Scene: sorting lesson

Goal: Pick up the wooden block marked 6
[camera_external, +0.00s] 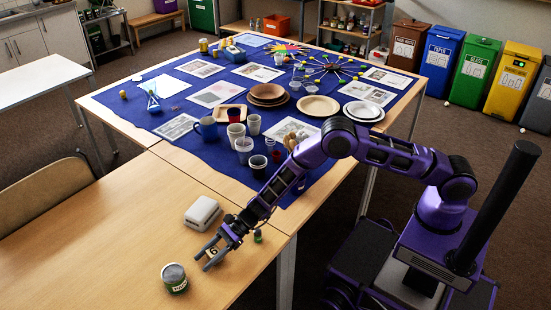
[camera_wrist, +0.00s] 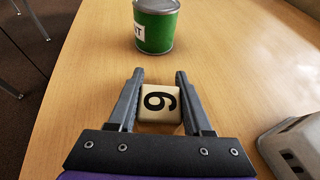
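The wooden block marked 6 (camera_wrist: 158,103) is a pale block with a black digit, which appears turned sideways in the wrist view. It sits on the bare wooden table between the two grey fingers of my gripper (camera_wrist: 158,76). The fingers are spread on either side of the block, with a narrow gap visible at the right; contact on the left is hard to tell. In the external view, my gripper (camera_external: 203,262) is low over the near table, and the block (camera_external: 213,252) shows small and partly hidden between the fingers.
A green can with a white label (camera_wrist: 155,30) stands just beyond the fingertips; it also shows in the external view (camera_external: 174,279). A white boxy device (camera_external: 202,213) stands beside my gripper. A small green object (camera_external: 257,237) is near my wrist. The blue cloth beyond holds dishes and cups.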

